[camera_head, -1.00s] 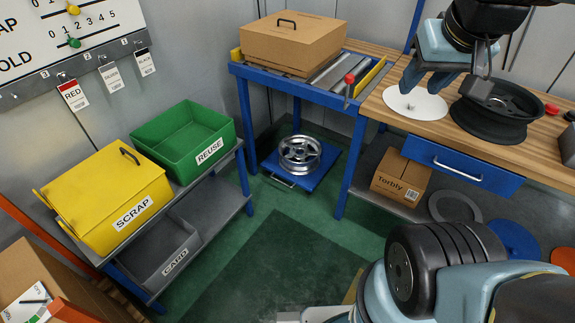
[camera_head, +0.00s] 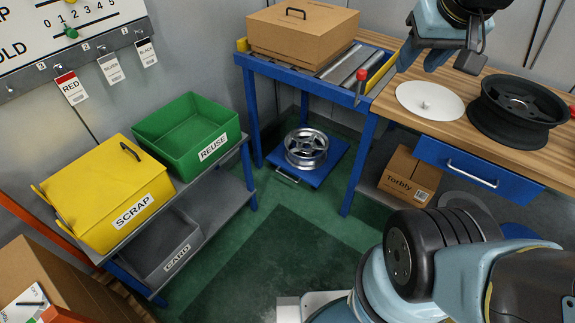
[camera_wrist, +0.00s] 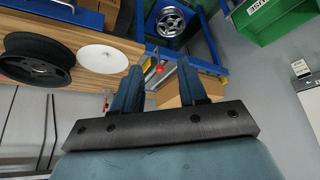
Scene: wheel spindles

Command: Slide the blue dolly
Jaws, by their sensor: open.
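The blue dolly (camera_head: 331,176) is a flat blue platform on the green floor, under the roller conveyor stand. A silver wheel rim (camera_head: 306,148) lies on it, and a pale handle (camera_head: 286,178) shows at its front edge. My gripper (camera_head: 418,62) is open and empty, high above the wooden bench near the white disc, far from the dolly. In the wrist view my gripper (camera_wrist: 158,84) has its two blue fingers apart, and the wheel rim (camera_wrist: 171,21) shows beyond them at the top.
A black wheel (camera_head: 516,108) and a white disc (camera_head: 430,101) lie on the bench. A cardboard box sits on the conveyor stand (camera_head: 259,62). The shelf with the yellow SCRAP bin (camera_head: 95,205) and green REUSE bin (camera_head: 184,150) stands left. The floor in front of the dolly is clear.

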